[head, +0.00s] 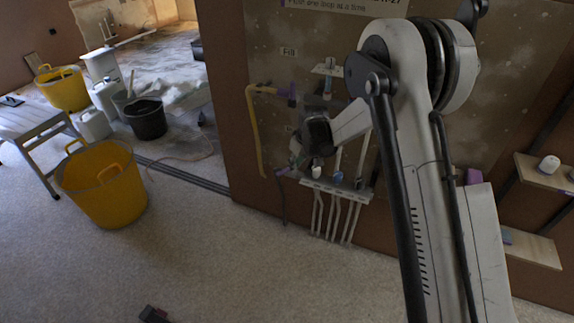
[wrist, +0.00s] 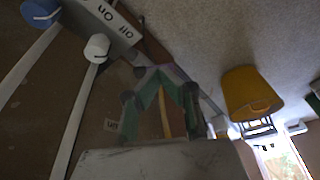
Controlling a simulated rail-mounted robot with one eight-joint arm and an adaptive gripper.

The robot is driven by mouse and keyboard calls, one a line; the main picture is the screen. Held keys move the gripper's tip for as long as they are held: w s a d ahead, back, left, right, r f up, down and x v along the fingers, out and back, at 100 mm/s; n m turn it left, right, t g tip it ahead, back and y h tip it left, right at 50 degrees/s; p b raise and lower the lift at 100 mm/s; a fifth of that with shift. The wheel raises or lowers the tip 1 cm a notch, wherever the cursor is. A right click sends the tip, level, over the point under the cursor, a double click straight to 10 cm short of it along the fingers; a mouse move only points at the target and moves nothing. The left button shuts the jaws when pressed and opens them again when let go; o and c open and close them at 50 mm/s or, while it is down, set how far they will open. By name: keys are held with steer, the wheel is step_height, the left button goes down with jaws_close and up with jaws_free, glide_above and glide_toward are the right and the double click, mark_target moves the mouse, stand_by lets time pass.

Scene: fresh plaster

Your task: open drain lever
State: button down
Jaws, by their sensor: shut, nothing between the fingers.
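A wall panel (head: 300,30) carries pipes, valves and a "Fill" label (head: 289,52). Below it is a pale manifold strip (head: 335,190) with several pipes hanging down. A small purple part (head: 283,170) shows at the strip's left end, close to my gripper (head: 296,156); I cannot tell for sure that it is the drain lever. In the wrist view my gripper (wrist: 158,74) has its green fingers shut with nothing between them. A purplish part shows just beyond the fingertips; contact cannot be told. My arm hides part of the panel.
A yellow pipe (head: 254,130) runs down left of my gripper. In the wrist view, a blue knob (wrist: 40,12) and a white knob (wrist: 97,47) stand near an on/off strip (wrist: 112,22). A yellow tub (head: 103,187) stands on open floor. Shelves (head: 545,172) are at right.

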mark_target(285, 171)
steer(key=w+a+f+b, duration=0.1)
steer(key=w+a+f, duration=0.3)
steer(key=f, duration=0.6)
steer(key=shift+w+a, duration=0.15)
steer(key=shift+w, duration=0.5)
steer(key=shift+w+f+b, duration=0.1)
steer(key=shift+f+b, duration=0.05)
steer(key=shift+b, duration=0.15)
